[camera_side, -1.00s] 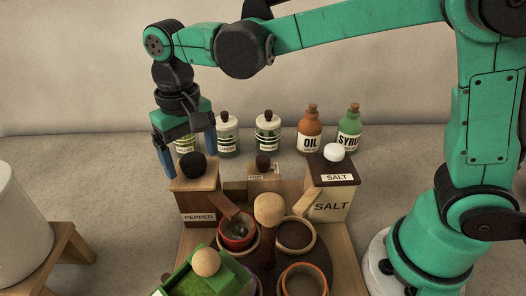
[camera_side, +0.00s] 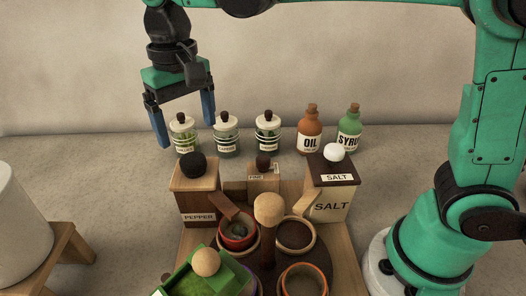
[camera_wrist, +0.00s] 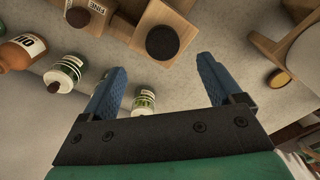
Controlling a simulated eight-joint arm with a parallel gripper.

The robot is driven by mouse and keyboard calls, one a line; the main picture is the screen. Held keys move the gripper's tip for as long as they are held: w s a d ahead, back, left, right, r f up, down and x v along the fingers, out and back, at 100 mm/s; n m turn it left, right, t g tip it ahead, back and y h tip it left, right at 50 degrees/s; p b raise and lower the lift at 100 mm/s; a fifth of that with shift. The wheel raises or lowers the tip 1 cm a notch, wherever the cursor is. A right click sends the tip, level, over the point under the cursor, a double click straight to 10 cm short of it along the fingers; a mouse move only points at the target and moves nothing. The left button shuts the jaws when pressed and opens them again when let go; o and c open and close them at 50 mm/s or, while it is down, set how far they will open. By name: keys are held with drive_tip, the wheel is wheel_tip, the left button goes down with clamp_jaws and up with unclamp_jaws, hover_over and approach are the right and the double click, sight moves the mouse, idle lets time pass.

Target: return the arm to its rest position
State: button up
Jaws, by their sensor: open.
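My gripper (camera_side: 186,128) is open and empty, with its two blue fingers pointing down. In the side view it hangs in the air above and behind the pepper box (camera_side: 198,199), near the left glass jar (camera_side: 185,136). In the wrist view the fingers (camera_wrist: 164,85) are spread wide with nothing between them. A dark round knob (camera_wrist: 162,42) on a wooden box shows beyond the fingers. My teal arm reaches from the right and crosses the top of the side view, its upper part cut off.
Jars (camera_side: 227,135), an oil bottle (camera_side: 310,132) and a syrup bottle (camera_side: 349,130) stand at the back. A salt box (camera_side: 333,190), bowls (camera_side: 296,235) and a green box (camera_side: 200,278) fill the middle. A white container (camera_side: 18,225) on a wooden stand is at left.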

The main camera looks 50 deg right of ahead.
drive_tip(key=s+d+f+t, duration=0.2)
drive_tip(key=s+d+t, duration=0.1)
drive_tip(key=d, duration=0.3)
drive_tip(key=s+d+f+t, duration=0.3)
drive_tip(key=s+d+t, duration=0.1)
drive_tip(key=d, duration=0.3)
drive_tip(key=shift+s, duration=0.4)
drive_tip(key=shift+f, duration=0.1)
idle(0.5)
